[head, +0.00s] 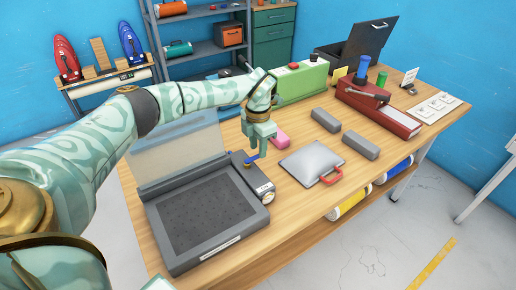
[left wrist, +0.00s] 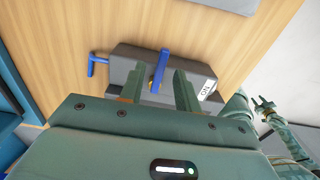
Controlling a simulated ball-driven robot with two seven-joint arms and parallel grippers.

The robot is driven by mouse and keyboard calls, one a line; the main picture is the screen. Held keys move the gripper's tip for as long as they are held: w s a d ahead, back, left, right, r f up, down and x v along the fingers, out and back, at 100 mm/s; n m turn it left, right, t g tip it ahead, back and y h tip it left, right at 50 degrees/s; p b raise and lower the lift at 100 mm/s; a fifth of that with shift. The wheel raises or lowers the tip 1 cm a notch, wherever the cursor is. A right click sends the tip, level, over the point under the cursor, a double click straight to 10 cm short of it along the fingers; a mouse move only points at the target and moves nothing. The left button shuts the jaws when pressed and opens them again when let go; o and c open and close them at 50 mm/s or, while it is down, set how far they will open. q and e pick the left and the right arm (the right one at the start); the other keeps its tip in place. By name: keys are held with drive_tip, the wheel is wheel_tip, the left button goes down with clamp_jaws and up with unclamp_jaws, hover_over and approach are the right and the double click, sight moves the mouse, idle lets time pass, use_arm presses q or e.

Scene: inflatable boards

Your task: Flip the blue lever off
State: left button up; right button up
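The blue lever (head: 251,158) stands on a small dark control box (head: 240,162) beside the grey press-like machine. In the left wrist view the blue lever (left wrist: 162,66) rises from the box (left wrist: 125,68), near a white label (left wrist: 207,90). My left gripper (head: 258,138) is just above the lever in the head view. In the left wrist view its two fingers (left wrist: 160,80) are apart, with the lever between and just beyond their tips. I cannot tell whether either finger touches it. My right gripper (left wrist: 265,106) shows small at the right, its fingers apparently apart and empty.
The grey machine (head: 205,222) with its raised lid fills the table's near left. A silver board with a red handle (head: 312,163) lies to the right. Grey blocks (head: 361,145), a pink block (head: 281,137) and a red case (head: 385,117) are farther back. A blue hook (left wrist: 97,65) sticks out beside the box.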

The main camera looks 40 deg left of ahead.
use_arm(q)
wheel_tip(320, 180, up, 15)
drive_tip(key=p, duration=0.3)
drive_tip(key=shift+f, duration=0.15)
drive_tip(key=shift+f, duration=0.1)
